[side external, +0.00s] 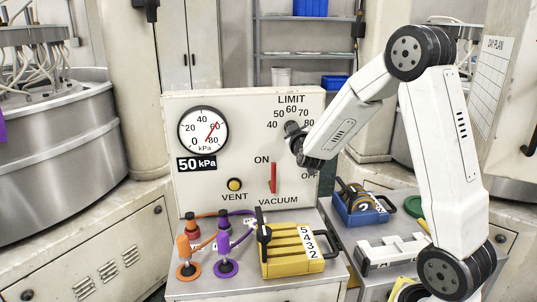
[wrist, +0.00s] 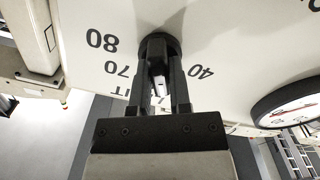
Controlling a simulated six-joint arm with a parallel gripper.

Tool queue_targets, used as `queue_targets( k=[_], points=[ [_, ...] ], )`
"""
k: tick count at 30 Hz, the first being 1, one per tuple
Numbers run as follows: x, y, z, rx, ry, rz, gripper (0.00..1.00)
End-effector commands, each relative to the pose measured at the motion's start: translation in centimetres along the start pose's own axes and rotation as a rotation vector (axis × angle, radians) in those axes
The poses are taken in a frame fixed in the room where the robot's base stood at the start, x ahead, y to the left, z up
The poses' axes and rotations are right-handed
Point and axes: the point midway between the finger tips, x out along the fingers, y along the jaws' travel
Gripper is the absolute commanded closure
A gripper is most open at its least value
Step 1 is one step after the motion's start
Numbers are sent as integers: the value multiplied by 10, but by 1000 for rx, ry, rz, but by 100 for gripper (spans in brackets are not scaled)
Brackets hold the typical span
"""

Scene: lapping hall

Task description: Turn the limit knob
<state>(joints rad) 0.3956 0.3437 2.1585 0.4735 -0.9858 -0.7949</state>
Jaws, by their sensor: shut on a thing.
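The limit knob (wrist: 156,55) is black and sits on the upright white panel (side external: 240,150), with a printed scale from 40 to 80 around it. My gripper (wrist: 158,75) is shut on the knob, one finger on each side, in the wrist view. In the side external view my gripper (side external: 297,140) reaches the panel from the right and hides most of the knob. The knob's pointer cannot be made out. A round gauge (side external: 203,131) on the panel has a red needle, and a plate (side external: 197,163) below it reads 50 kPa.
A red vacuum lever (side external: 273,178) and a yellow vent button (side external: 235,185) sit below on the panel. A yellow ridged block (side external: 292,250) and orange (side external: 187,258) and purple (side external: 224,256) fittings with hoses stand before it.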

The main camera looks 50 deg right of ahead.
Motion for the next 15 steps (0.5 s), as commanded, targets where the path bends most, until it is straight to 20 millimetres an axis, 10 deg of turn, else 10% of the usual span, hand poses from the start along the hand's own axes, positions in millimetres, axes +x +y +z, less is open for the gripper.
queue_targets(
  k=[15],
  points=[
    [0,0,0,463,1,-1,100]
  ],
)
